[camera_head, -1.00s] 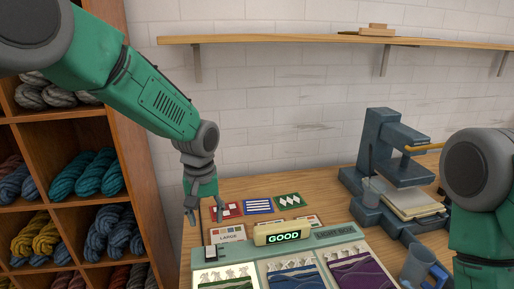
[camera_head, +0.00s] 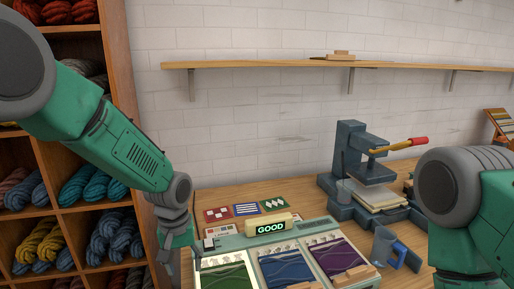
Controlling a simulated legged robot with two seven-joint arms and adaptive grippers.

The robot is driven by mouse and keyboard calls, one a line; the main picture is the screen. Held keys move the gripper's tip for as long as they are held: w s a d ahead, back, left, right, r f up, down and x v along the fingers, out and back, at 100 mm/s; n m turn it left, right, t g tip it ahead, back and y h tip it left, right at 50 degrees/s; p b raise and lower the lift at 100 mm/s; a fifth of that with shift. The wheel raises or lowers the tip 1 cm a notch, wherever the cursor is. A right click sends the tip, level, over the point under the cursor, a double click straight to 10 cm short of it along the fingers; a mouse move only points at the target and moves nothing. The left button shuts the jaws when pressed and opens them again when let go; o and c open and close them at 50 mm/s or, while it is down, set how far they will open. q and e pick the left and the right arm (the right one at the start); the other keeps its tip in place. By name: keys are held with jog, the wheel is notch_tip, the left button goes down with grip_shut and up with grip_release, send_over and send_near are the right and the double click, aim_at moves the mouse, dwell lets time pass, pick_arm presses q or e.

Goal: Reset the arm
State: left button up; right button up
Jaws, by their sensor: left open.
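My left arm comes in from the left, and its left gripper (camera_head: 180,262) hangs open and empty, pointing down at the left end of the table. It is beside the left edge of the grey sample tray (camera_head: 311,236). My right arm (camera_head: 462,200) shows at the right edge, but its gripper is out of view.
A cubby shelf of wool skeins (camera_head: 104,240) stands left.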

pick_arm(q)
jog(key=s+a+f+m, duration=0.1)
jog(key=s+a+f, duration=0.2)
jog(key=s+f, duration=0.45)
jog(key=s+a+f, duration=0.2)
jog(key=s+f, duration=0.5)
jog(key=f, duration=0.1)
jog(key=s+a+f+m+b, duration=0.15)
jog(key=s+a, duration=0.25)
jog(key=s, duration=0.7)
jog(key=s+a+f, duration=0.3)
jog(key=s, duration=0.8)
jog(key=shift+m, duration=0.45)
jog(key=f+b, duration=0.1)
jog(key=w+f+b, duration=0.1)
jog(key=f+b, duration=0.1)
jog(key=w+f+b, duration=0.1)
jog(key=f+b, duration=0.1)
jog(key=shift+w+d, duration=0.25)
jog(key=shift+d, duration=0.15)
pick_arm(e)
notch_tip(320, 180, down, 6)
jog(key=shift+f, duration=0.25)
